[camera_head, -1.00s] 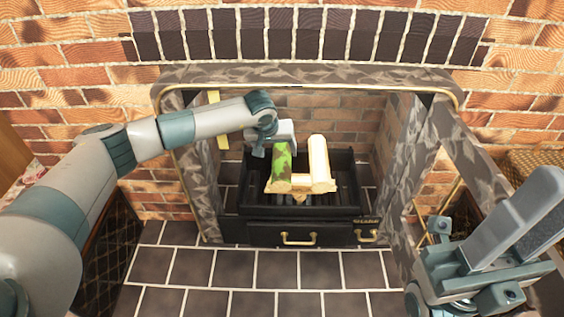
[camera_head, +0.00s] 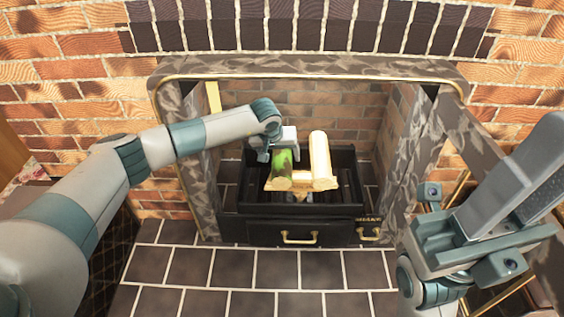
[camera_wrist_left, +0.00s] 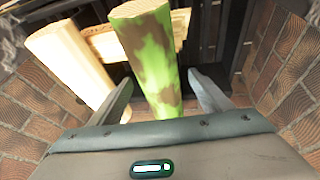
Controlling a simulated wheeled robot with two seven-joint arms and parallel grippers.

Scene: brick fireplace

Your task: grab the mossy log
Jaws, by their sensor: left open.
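The mossy log (camera_head: 282,168), green with brown patches, lies in the fireplace grate on the left of a plain pale log. My left gripper (camera_head: 268,153) is at the far end of the mossy log, which it partly hides in the head view. In the left wrist view the mossy log (camera_wrist_left: 150,58) runs between the two spread fingers of the left gripper (camera_wrist_left: 160,92), with a gap at the right finger. The left gripper is open. My right gripper (camera_head: 470,225) is at the right of the head view, away from the logs; its fingertips are not clear.
The pale log (camera_head: 321,160) stands close on the right of the mossy log; it also shows in the left wrist view (camera_wrist_left: 72,62). A light wooden piece (camera_head: 300,184) lies across their near ends. The black grate (camera_head: 352,212) and the brick fireplace walls (camera_head: 345,110) surround them.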

